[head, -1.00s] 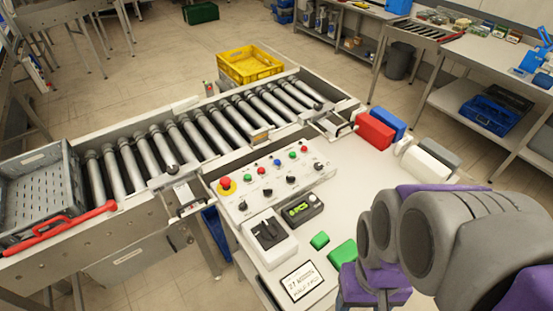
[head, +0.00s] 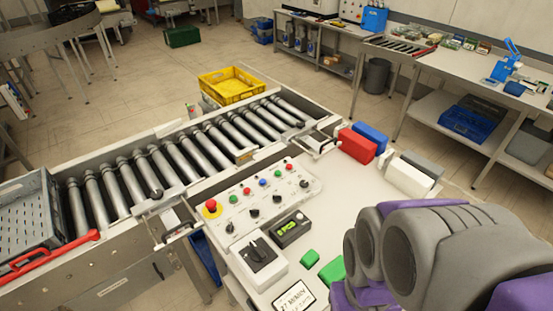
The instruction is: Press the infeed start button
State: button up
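The white control panel (head: 237,213) lies on the desk beside the conveyor. The labels are too small to read, so I cannot tell which is the infeed start button. My grey and purple arm fills the lower right, right of the panel and apart from it. My gripper's fingers are not visible.
The roller conveyor (head: 160,165) runs behind the panel, with a grey crate (head: 25,195) at left and a yellow crate (head: 231,84) beyond. A switch box (head: 257,262), a small display box (head: 290,229), green blocks (head: 310,258) and a label display (head: 294,298) lie nearby.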

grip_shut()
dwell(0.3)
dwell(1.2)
